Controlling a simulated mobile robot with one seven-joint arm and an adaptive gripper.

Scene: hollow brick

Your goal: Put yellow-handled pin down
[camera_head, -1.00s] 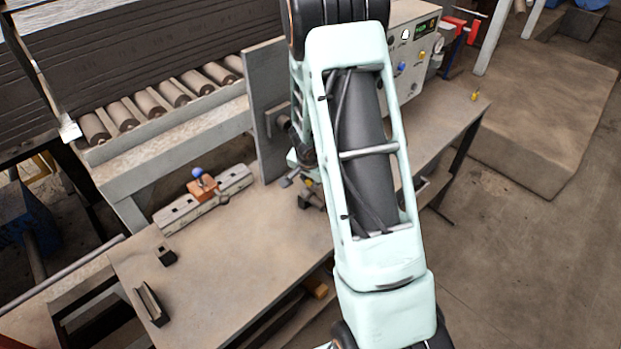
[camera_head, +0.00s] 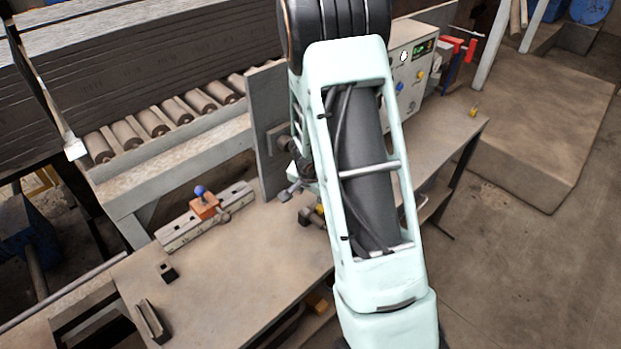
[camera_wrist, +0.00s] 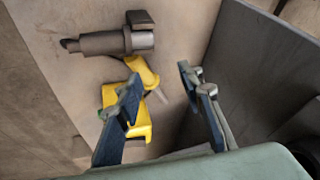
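In the wrist view, the yellow-handled pin (camera_wrist: 145,72) is at the left finger of my gripper (camera_wrist: 158,92). Its yellow parts show above and on both sides of that finger, which hides some of it. A thin grey shaft shows just right of the yellow. My gripper is open, with its two dark blue fingers wide apart and a clear gap between them. I cannot tell whether the pin touches the finger. In the head view my arm hides most of the gripper area; a small yellow spot shows at its left edge, over the workbench (camera_head: 235,285).
A dark metal cylindrical piece (camera_wrist: 115,42) lies beyond the pin. An upright grey plate (camera_wrist: 255,60) stands close to the right finger. A fixture with a blue knob (camera_head: 203,206), small dark blocks (camera_head: 167,271) and a control box (camera_head: 412,65) are on the bench.

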